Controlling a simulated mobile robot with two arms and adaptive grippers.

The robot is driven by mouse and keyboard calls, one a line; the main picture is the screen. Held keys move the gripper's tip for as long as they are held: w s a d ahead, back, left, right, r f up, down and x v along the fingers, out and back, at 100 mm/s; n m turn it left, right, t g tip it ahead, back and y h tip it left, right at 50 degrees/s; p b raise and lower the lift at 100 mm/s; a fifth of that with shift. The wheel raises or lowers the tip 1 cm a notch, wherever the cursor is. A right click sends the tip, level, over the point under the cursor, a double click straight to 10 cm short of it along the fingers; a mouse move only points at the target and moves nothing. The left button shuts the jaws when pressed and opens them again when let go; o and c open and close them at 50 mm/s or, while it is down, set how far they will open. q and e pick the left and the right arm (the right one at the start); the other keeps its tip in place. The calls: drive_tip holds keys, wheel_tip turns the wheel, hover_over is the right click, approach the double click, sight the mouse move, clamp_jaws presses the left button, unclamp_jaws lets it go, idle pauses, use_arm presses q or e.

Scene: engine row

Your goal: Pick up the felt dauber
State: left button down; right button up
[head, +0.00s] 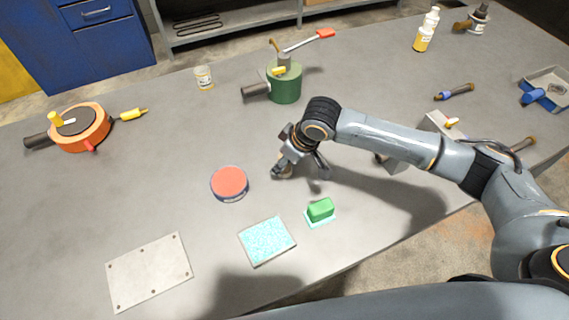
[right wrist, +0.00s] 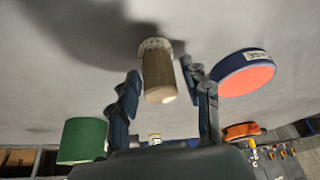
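The felt dauber (right wrist: 158,72) shows in the right wrist view as a tan cylindrical handle on a pale, speckled round base, standing on the table. It is between the two fingers of my right gripper (right wrist: 163,100), with a visible gap on each side. The fingers are open and not touching it. In the head view my right gripper (head: 302,160) is low over the middle of the table, right of the red-topped tin. The dauber is largely hidden or hard to make out there. My left gripper is not in view.
The red-topped tin (head: 229,182) stands close by on the left. A cyan pad (head: 267,241) and a green block (head: 320,209) lie in front. A green cylinder (head: 284,85) stands behind, and an orange round part (head: 80,129) is far left. A grey plate (head: 150,272) lies front left.

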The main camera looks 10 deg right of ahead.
clamp_jaws()
drive_tip(key=shift+r, duration=0.1)
drive_tip(key=shift+w+r+b, duration=0.1)
drive_tip(key=shift+r+b, duration=0.2)
drive_tip(key=shift+r, duration=0.2)
drive_tip(key=r, duration=0.2)
drive_tip(key=shift+s+r+b, duration=0.3)
drive_tip(key=s+d+r+b, duration=0.1)
drive_tip(key=s+d+r, duration=0.2)
drive_tip(key=s+r, duration=0.6)
drive_tip(key=s, duration=0.4)
drive_tip(key=shift+r, duration=0.15)
